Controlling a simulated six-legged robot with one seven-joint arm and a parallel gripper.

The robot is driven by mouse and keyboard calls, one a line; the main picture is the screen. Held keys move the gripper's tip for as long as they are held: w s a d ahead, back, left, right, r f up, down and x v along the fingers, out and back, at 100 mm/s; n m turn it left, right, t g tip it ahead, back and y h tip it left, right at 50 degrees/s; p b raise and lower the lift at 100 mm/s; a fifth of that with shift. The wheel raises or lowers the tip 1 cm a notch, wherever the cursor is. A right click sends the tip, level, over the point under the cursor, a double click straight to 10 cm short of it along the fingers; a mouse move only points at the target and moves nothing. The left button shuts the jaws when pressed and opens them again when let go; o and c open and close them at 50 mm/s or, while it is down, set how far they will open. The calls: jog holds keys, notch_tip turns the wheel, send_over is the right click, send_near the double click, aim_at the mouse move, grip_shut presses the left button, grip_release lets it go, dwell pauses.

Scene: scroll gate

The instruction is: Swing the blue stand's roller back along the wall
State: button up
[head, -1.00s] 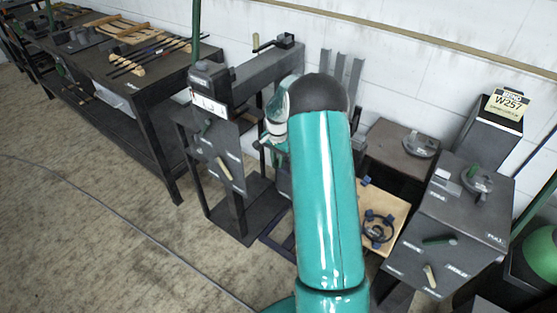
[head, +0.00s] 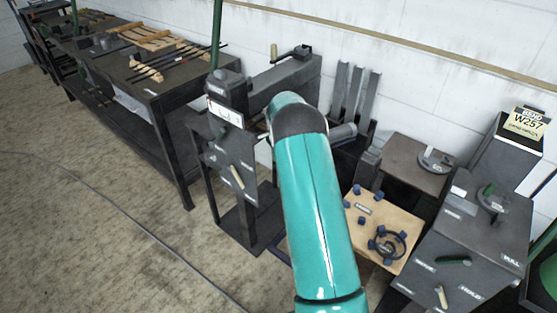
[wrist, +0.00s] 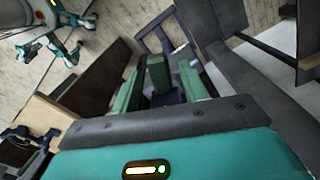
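The blue stand is mostly hidden behind my arm in the head view; a dark blue foot (head: 280,246) shows low beside it. A short dark grey cylinder (head: 343,131) sticks out right of my arm near the wall; I cannot tell whether it is the roller. In the wrist view, my gripper (wrist: 161,88) has its two green fingers spread. An upright green block (wrist: 157,72) stands between them, with gaps on both sides, above a dark blue part (wrist: 166,98). The gripper is hidden in the head view.
A dark panelled stand (head: 232,165) with a wall-side beam is close on the left. A wooden board with a black ring (head: 389,244) and a dark cabinet (head: 470,235) stand right. A long workbench (head: 165,85) runs along the wall.

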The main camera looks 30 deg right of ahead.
notch_tip(320, 180, up, 14)
dwell(0.7)
jog(key=shift+c, duration=0.4)
